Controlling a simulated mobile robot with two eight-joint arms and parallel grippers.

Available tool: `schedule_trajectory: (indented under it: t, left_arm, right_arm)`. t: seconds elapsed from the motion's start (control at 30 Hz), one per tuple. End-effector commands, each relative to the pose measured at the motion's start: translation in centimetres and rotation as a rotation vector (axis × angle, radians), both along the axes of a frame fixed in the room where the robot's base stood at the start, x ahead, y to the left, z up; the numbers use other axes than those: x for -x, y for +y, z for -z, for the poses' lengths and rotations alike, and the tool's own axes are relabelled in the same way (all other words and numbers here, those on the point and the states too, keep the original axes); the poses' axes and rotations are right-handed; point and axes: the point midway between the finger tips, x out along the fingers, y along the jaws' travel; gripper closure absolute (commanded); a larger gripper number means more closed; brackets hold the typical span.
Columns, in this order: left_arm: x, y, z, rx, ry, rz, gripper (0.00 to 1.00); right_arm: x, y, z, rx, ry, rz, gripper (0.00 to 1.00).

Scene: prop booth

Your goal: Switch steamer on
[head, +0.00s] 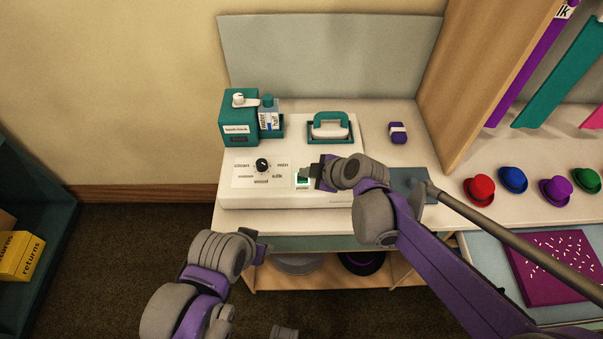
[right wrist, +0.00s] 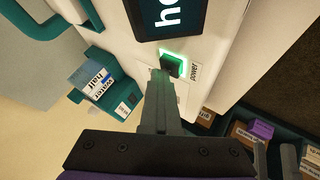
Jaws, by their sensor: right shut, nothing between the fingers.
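The steamer (head: 330,200) is a low white unit with a dial (head: 262,165) on its front panel. Its power switch (head: 302,182) shows at the tip of my right gripper (head: 306,173). In the right wrist view the power switch (right wrist: 172,65) has a bright green glowing frame, beside the word "power". My right gripper (right wrist: 160,78) is shut and empty, its tips at the switch, seeming to touch it. A dark display with white letters, partly cut off, is above the switch. My left gripper (head: 262,246) is low, in front of the counter; its jaws are not clear.
A teal box (head: 238,125), a water bottle (head: 269,117) and a teal-handled iron (head: 330,127) stand behind the panel. A purple and white item (head: 397,133) lies to their right. Several small hats, including a red one (head: 479,190), line the right side.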

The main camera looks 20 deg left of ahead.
Motion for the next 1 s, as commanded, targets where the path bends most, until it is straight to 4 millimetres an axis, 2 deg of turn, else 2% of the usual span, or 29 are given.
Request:
schedule_trajectory:
  t: [0.47,1.0]
  left_arm:
    - [-0.2,0.0,-0.8,0.000,-0.004,0.000,0.50]
    - [-1.5,0.0,-5.2,0.000,-0.029,0.000,0.50]
  right_arm:
    - [0.0,0.0,-1.0,0.000,0.000,0.000,1.00]
    - [-0.1,0.0,-6.3,0.000,-0.003,0.000,1.00]
